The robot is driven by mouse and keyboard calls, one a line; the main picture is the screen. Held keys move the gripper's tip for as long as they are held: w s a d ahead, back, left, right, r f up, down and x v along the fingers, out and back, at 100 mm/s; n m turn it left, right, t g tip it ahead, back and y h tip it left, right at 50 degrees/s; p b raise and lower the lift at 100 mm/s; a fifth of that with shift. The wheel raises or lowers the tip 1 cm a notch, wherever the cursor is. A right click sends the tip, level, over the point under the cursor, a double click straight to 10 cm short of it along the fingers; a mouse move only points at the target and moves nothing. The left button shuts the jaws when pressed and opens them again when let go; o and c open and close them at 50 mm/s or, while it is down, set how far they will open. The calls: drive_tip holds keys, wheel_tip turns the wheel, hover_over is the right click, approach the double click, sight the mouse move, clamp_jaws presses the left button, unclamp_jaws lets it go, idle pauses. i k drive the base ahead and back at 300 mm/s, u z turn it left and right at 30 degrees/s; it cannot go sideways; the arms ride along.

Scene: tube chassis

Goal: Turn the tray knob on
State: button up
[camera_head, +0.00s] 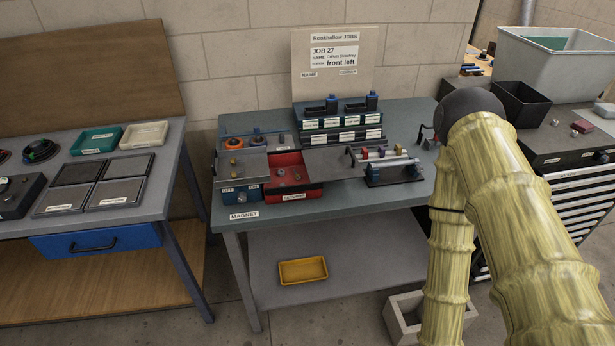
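A small metal tray (241,166) with a few small brass-coloured parts in it sits at the front left of the middle bench. It rests on a blue base (240,194) whose front has small labels that seem to read OFF and ON. A round knob seems to be on this front, but it is too small for me to tell which way it points. A MAGNET label (244,214) is on the bench edge below. My sleeved arm crosses the right side, well right of the tray. I cannot make out my gripper in this view.
A red bin (287,177) stands against the tray's right side. A rack with coloured parts (391,169) and a stepped blue stand (340,121) are farther right and behind. A yellow tray (303,270) lies on the lower shelf. Floor shows between the benches.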

sight(241, 195)
drive_tip(key=z, duration=1.95)
drive_tip(key=k, duration=1.1)
drive_tip(key=u, duration=1.95)
